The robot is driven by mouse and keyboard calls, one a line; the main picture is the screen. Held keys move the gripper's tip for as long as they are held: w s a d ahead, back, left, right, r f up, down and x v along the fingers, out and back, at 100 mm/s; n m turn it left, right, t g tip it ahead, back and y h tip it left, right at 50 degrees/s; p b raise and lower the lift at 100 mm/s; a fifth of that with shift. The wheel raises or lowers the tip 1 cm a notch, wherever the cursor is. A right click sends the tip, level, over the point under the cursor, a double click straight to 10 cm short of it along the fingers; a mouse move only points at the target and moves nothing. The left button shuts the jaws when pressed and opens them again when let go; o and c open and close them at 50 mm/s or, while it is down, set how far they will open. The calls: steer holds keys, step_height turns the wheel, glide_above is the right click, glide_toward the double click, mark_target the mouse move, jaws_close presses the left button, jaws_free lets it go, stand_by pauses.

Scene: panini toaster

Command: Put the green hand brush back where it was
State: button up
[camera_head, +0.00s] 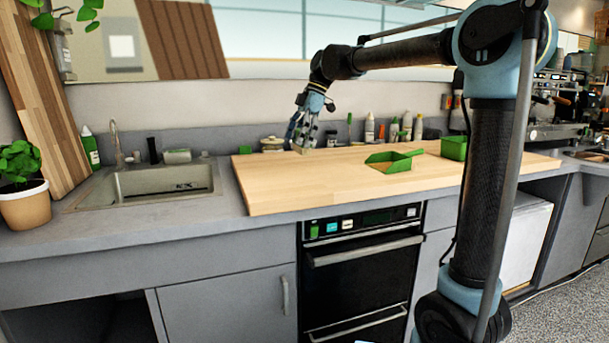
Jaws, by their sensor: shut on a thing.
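My gripper (303,148) hangs low over the back left part of the wooden worktop (300,185). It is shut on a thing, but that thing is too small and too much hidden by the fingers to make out. I cannot clearly pick out the green hand brush anywhere in this view. A green dustpan (392,160) lies on the worktop, to the right of my gripper and apart from it.
Bottles (369,128) and jars line the wall behind the worktop. The sink (160,182) and a potted plant (25,190) are on the left. A black oven (360,270) sits below. A coffee machine (555,105) stands at far right. The worktop's front left is clear.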

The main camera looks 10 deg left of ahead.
mark_target(299, 150)
step_height(299, 150, down, 4)
steer(key=shift+w+d+f, duration=0.1)
steer(key=shift+f, duration=2.45)
steer(key=o, duration=0.9)
steer(key=shift+o, duration=0.2)
steer(key=v, duration=1.2)
